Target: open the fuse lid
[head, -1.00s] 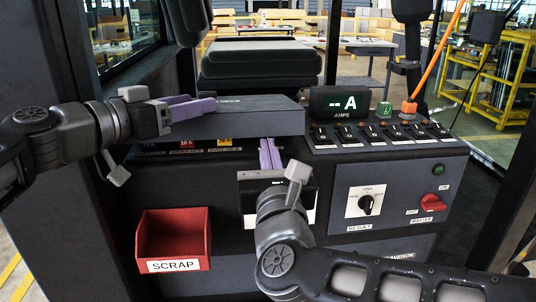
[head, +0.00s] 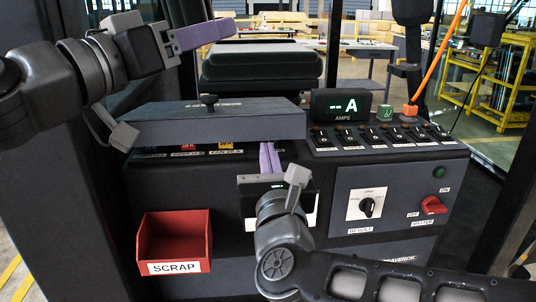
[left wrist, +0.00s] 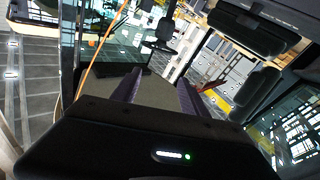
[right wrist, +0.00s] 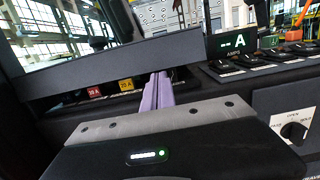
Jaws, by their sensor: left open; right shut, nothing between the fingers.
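A red SCRAP bin (head: 174,242) hangs on the console front. To the right are the AMPS display (head: 343,104), a row of black switches (head: 385,135), a rotary knob (head: 367,206) and a red master switch (head: 433,204). A padded seat (head: 260,72) stands behind.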

